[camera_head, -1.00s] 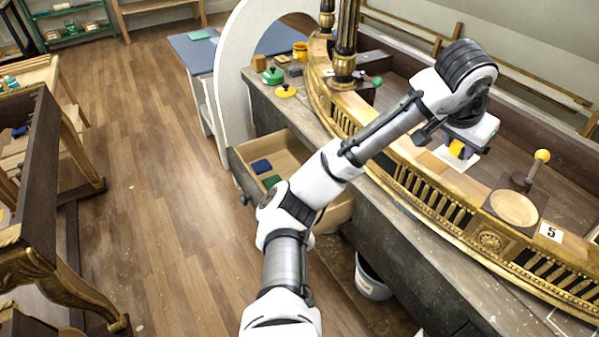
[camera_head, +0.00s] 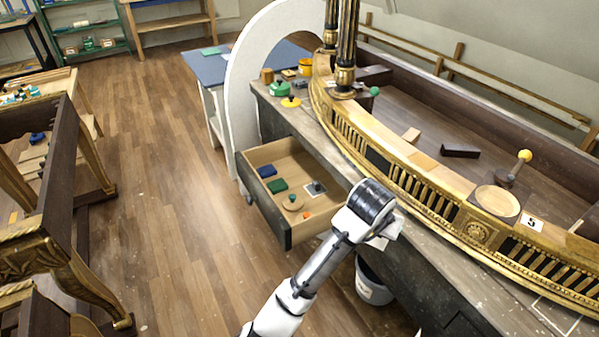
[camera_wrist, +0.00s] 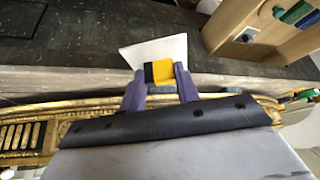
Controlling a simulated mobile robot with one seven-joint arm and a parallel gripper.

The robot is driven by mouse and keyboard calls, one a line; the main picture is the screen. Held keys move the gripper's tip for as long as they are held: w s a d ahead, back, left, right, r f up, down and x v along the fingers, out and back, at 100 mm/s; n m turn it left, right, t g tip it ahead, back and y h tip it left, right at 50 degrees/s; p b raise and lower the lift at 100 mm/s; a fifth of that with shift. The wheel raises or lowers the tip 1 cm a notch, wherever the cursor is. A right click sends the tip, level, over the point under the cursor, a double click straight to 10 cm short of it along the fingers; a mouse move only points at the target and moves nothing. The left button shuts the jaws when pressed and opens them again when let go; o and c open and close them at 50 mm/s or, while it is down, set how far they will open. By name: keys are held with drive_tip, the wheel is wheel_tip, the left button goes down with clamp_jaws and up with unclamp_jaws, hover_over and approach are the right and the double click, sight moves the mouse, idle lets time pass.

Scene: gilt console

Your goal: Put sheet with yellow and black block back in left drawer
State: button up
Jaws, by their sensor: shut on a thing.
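The yellow and black block (camera_wrist: 160,72) is between the purple fingers of my gripper (camera_wrist: 160,86) in the wrist view. My gripper is shut on it. The white sheet (camera_wrist: 155,52) is at the block, tilted, and extends past the fingertips. In the head view my arm's end hides the block, and I cannot clearly tell the sheet there. The left drawer (camera_head: 264,204) stands open, left of my wrist. Part of it also shows at the upper right of the wrist view (camera_wrist: 222,24). My gripper is beside the drawer's right end, near the console's front edge.
The drawer holds a blue block (camera_head: 266,171), a green block (camera_head: 277,186), a round knobbed wooden piece (camera_head: 292,203) and a grey knobbed square (camera_head: 316,188). Bare drawer floor shows between them. A white bucket (camera_head: 373,284) stands below. The gilt rail (camera_head: 420,185) runs along the console.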

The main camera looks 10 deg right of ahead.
drive_tip(key=a+f+n+y, duration=0.2)
drive_tip(key=a+f+n, duration=0.2)
drive_tip(key=a+f, duration=0.8)
drive_tip(key=a+f+n+t+y, duration=0.1)
drive_tip(key=a+f+n, duration=0.3)
drive_tip(key=a+f, duration=0.7)
wheel_tip(320, 180, down, 8)
drive_tip(key=shift+a+f+y, duration=0.1)
drive_tip(key=shift+a+y, duration=0.25)
drive_tip(key=shift+y, duration=0.05)
drive_tip(key=shift+w, duration=0.25)
